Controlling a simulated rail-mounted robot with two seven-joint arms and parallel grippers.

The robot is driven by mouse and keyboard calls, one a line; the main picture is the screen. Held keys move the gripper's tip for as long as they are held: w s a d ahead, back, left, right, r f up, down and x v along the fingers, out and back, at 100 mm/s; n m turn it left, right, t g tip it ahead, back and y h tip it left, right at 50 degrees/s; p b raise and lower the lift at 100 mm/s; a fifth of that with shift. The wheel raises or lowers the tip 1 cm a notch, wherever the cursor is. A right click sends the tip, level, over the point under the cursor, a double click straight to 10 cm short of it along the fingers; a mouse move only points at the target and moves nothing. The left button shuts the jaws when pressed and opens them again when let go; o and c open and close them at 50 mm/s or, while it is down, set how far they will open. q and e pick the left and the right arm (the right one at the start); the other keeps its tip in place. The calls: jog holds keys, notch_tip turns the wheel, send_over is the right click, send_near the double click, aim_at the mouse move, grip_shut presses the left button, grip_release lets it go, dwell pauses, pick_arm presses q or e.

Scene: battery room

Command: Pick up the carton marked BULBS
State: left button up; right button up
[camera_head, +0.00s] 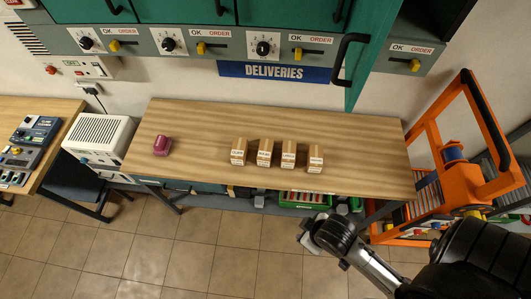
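Several small brown cartons stand in a row on the wooden table: the leftmost carton (239,151), a second carton (265,152), a third carton (288,153) and the rightmost carton (316,158). Each has a white label on its front, too small to read, so I cannot tell which one is marked BULBS. My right gripper (309,236) is in front of the table's front edge, below the rightmost carton in the picture and apart from it. Its fingers are too small and dark to show whether it is open. My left gripper is out of view.
The wooden table (205,128) is mostly bare. A dark pink object (162,145) lies at its left. An orange frame (437,150) stands at the right. A green crate (305,199) sits below the table. A DELIVERIES sign (274,72) and green cabinets are behind.

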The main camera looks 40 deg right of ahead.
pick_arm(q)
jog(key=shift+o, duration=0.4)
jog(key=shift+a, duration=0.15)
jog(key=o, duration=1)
